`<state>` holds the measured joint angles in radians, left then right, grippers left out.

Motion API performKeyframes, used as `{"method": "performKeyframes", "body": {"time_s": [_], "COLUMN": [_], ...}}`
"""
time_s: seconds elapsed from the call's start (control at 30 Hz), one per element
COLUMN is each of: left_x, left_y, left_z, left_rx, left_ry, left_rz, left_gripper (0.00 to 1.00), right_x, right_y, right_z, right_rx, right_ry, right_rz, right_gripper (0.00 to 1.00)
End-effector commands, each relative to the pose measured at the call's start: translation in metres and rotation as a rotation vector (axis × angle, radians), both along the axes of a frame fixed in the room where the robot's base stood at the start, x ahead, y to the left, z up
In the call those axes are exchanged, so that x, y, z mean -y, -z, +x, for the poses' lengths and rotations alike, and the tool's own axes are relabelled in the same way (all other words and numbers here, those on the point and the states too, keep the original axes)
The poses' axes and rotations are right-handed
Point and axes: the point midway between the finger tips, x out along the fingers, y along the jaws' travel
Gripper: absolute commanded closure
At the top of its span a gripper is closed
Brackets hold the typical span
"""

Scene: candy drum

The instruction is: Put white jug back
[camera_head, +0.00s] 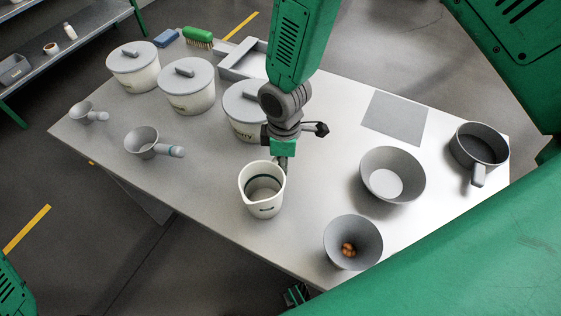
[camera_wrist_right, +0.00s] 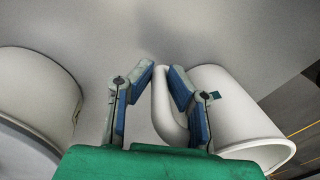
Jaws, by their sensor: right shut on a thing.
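The white jug (camera_head: 262,205) is upright at the front middle of the table, with a dark line around its inside. My right gripper (camera_head: 283,160) comes from above and behind it and is shut on its handle. In the right wrist view the two blue-padded fingers (camera_wrist_right: 167,90) are on either side of the handle, and the jug body (camera_wrist_right: 240,115) is to the right. I cannot tell whether the jug's base touches the table. My left gripper is not clearly visible.
Three lidded white pots (camera_head: 186,92) stand along the back left, one partly behind my right arm. Two small pans (camera_head: 142,142) are at left. A bowl (camera_head: 392,172), a bowl with orange-brown pieces (camera_head: 352,240) and a dark pan (camera_head: 478,148) are at right. A grey mat (camera_head: 395,117) lies bare.

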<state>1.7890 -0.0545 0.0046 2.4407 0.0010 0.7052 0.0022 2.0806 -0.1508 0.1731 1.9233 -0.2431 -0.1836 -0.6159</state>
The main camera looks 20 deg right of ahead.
Motion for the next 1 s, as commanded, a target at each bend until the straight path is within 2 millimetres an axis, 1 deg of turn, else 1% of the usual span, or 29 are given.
{"method": "performKeyframes", "body": {"time_s": [0.13, 0.17, 0.2, 0.37, 0.5, 0.63, 0.77, 1.0], "left_x": [0.0, 0.0, 0.0, 0.0, 0.0, 0.0, 0.0, 0.0], "left_y": [0.0, 0.0, 0.0, 0.0, 0.0, 0.001, 0.003, 0.005], "left_z": [0.0, 0.0, 0.0, 0.0, 0.0, 0.0, 0.0, 0.0], "left_rx": [0.0, 0.0, 0.0, 0.0, 0.0, 0.0, 0.0, 0.0], "left_ry": [0.001, 0.001, 0.001, 0.0, 0.0, 0.0, 0.0, 0.0], "left_rz": [0.0, 0.0, 0.0, 0.0, 0.0, 0.0, 0.0, 0.0], "left_gripper": [0.71, 0.71, 0.71, 0.71, 0.71, 0.71, 0.71, 0.71], "right_x": [-0.004, -0.004, -0.004, -0.007, -0.005, -0.003, 0.0, -0.001], "right_y": [-0.001, -0.001, -0.001, -0.001, -0.002, -0.009, -0.03, -0.083], "right_z": [0.001, 0.001, 0.0, 0.0, 0.0, 0.001, 0.003, 0.004], "right_rx": [0.0, 0.0, 0.0, -0.001, -0.001, 0.002, 0.004, 0.004], "right_ry": [-0.001, -0.001, -0.001, -0.002, -0.002, 0.0, -0.001, 0.0], "right_rz": [-0.004, -0.004, -0.004, -0.008, -0.005, -0.003, 0.0, -0.002], "right_gripper": [1.0, 0.79, 0.65, 0.65, 0.65, 0.65, 0.65, 0.65]}}
